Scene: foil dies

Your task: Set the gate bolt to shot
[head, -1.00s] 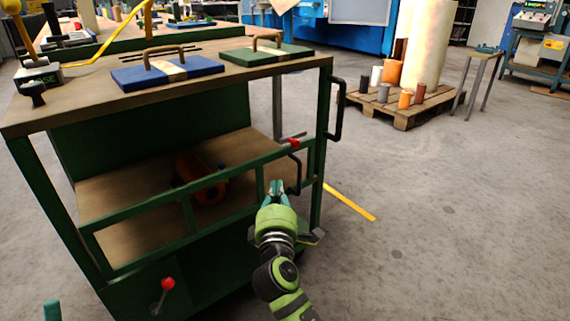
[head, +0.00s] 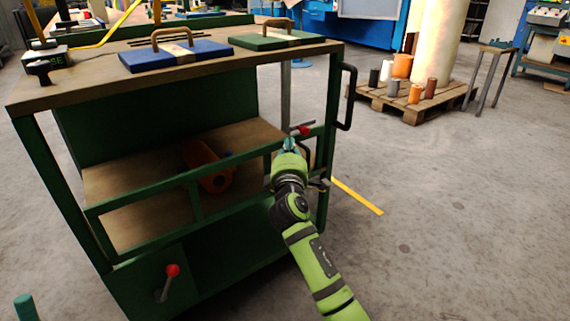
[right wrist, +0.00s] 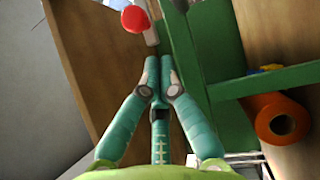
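The gate bolt's red knob (head: 304,130) sits at the right end of the green gate's top rail, beside the cart's right post. In the right wrist view the red knob (right wrist: 135,19) is on a pale metal rod, just beyond my fingertips. My right gripper (head: 289,144) is just left of and below the knob in the head view. In the right wrist view its teal fingertips (right wrist: 158,62) are together, with nothing visible between them and apart from the knob. A teal tip of my left gripper (head: 25,306) shows at the lower left; its opening is hidden.
The green gate (head: 197,200) fronts a shelf holding an orange roll (head: 207,165). Another red-knobbed lever (head: 172,272) is on the lower panel. A black handle (head: 348,97) sticks out at the cart's right. Blue (head: 170,57) and green plates lie on top.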

